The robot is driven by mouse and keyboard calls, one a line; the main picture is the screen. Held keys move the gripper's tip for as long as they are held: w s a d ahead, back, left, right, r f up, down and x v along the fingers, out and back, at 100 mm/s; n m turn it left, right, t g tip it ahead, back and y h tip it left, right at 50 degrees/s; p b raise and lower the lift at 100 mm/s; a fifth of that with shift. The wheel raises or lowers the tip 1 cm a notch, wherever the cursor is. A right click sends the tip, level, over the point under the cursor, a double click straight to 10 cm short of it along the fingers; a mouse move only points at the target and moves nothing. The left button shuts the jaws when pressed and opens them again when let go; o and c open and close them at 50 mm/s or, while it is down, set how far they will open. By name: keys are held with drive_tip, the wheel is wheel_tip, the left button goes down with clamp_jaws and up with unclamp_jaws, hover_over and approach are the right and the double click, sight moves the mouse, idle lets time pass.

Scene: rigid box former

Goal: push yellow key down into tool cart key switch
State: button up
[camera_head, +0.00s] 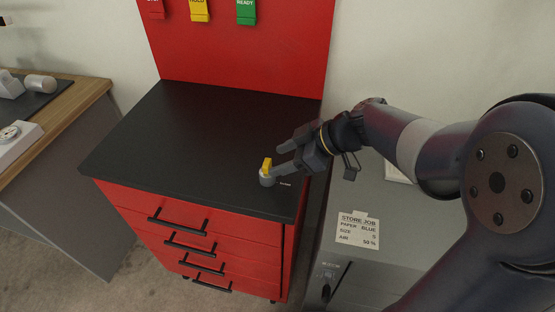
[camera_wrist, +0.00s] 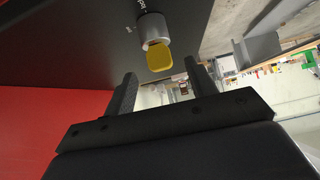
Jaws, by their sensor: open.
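The yellow key (camera_head: 267,164) stands upright in the round grey key switch (camera_head: 266,179) on the black top near the front right corner of the red tool cart (camera_head: 190,240). How deep it sits is hard to tell. In the wrist view the key (camera_wrist: 159,57) shows beyond the fingertips, with the silver switch collar (camera_wrist: 152,29) behind it. My gripper (camera_head: 281,160) is open and empty, reaching in from the right just beside the key. In the wrist view its two fingers (camera_wrist: 161,78) are spread apart, with the key lying roughly between and beyond their tips.
The cart's black top (camera_head: 200,130) is otherwise clear. A red back panel (camera_head: 240,45) rises behind it with several coloured tags. A grey cabinet (camera_head: 365,225) with a paper label stands close on the right. A wooden-edged bench (camera_head: 70,115) stands at left.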

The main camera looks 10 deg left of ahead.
drive_tip(key=v, duration=0.8)
drive_tip(key=shift+d+r+b, duration=0.25)
drive_tip(key=shift+r+b, duration=0.05)
drive_tip(key=shift+b, duration=0.05)
drive_tip(key=p+x, duration=0.1)
drive_tip(key=x, duration=1)
drive_tip(key=shift+d+r, duration=0.1)
drive_tip(key=shift+d, duration=0.1)
drive_tip(key=w+b+v, duration=0.1)
drive_tip(key=v, duration=1)
drive_tip(key=x, duration=0.3)
drive_tip(key=p+x, duration=0.1)
drive_tip(key=x, duration=0.3)
drive_tip(key=s+p+x, duration=0.1)
drive_tip(key=x, duration=0.3)
drive_tip(key=shift+a+r, duration=0.15)
drive_tip(key=shift+a, duration=0.05)
drive_tip(key=shift+d+r+p, duration=0.1)
drive_tip(key=shift+r+p, duration=0.45)
drive_tip(key=shift+p, duration=0.25)
drive_tip(key=shift+f+p, duration=0.1)
drive_tip(key=shift+p, duration=0.5)
